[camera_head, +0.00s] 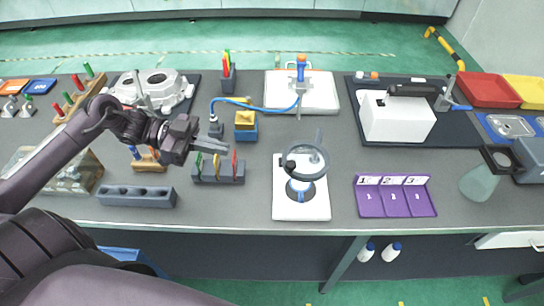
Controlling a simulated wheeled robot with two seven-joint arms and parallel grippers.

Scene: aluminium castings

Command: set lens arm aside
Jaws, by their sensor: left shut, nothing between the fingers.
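The lens arm (318,143) is a grey handle with a dark-rimmed round lens. It stands over a white base plate (301,210) in the middle of the bench, with a blue and white piece (299,190) beneath the lens. I do not see my right gripper.
Near my left gripper are a grey block with colored tools (219,177) and a blue-yellow block (246,128). A blue cable (255,107) runs behind. A purple numbered tray (396,199) lies right of the base plate. A white box (397,119) stands at back right.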

